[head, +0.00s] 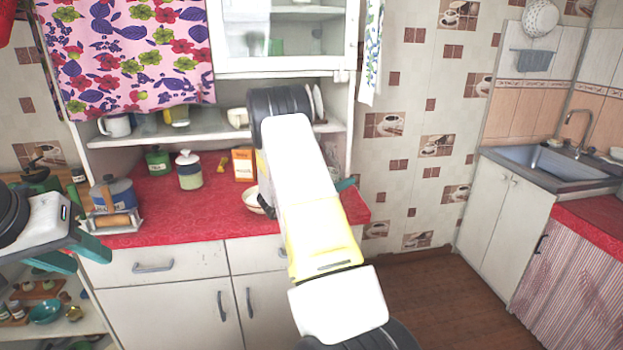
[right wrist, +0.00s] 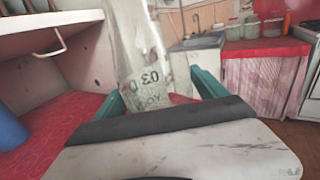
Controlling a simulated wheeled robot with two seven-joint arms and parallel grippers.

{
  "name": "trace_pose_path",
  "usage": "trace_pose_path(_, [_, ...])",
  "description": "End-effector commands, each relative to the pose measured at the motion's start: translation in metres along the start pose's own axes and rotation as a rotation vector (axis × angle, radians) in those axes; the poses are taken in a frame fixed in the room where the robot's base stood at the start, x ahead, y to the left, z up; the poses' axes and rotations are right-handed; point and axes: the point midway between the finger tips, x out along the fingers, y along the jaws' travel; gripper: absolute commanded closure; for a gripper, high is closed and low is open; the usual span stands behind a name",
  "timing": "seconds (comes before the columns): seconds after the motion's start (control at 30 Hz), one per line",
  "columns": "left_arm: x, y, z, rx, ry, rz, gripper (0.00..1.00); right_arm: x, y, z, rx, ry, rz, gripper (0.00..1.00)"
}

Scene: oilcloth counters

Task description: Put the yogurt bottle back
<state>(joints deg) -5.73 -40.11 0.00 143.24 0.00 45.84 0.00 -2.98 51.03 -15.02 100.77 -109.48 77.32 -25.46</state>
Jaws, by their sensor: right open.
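The yogurt bottle (right wrist: 138,55), clear glass with dark print, shows in the right wrist view between the teal fingers of my right gripper (right wrist: 160,92). That gripper is open around it; I cannot tell whether either finger touches it. The bottle's lower end is hidden behind the gripper body. In the head view my right arm hides the bottle, and only a teal fingertip (head: 345,184) shows past the arm, over the red counter (head: 140,193). My left gripper (head: 76,255) is at the lower left with its teal fingers apart and nothing seen between them.
An open shelf (head: 215,131) with a mug (head: 116,125) is above. A sink (head: 545,163) is at the right, with open floor before it.

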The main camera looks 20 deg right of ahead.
Motion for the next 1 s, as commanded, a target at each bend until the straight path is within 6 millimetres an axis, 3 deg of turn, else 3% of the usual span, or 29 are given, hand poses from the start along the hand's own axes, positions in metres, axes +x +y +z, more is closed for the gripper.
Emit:
trace_pose_path(0.17, [0.0,0.0,0.0,0.0,0.0,0.0,0.64,-0.025,0.001,0.0,0.0,0.0,0.004,0.18])
trace_pose_path(0.5, [0.0,0.0,0.0,0.0,0.0,0.0,0.64,-0.096,0.001,0.0,0.0,0.0,0.004,0.18])
trace_pose_path(0.77, [0.0,0.0,0.0,0.0,0.0,0.0,0.64,-0.118,-0.003,0.002,0.01,0.008,-0.009,0.18])
trace_pose_path(0.87, [0.0,0.0,0.0,0.0,0.0,0.0,0.64,-0.118,-0.016,0.01,0.052,0.048,-0.051,0.18])
trace_pose_path(1.0, [0.0,0.0,0.0,0.0,0.0,0.0,0.64,-0.119,-0.058,0.03,0.202,0.19,-0.184,0.18])
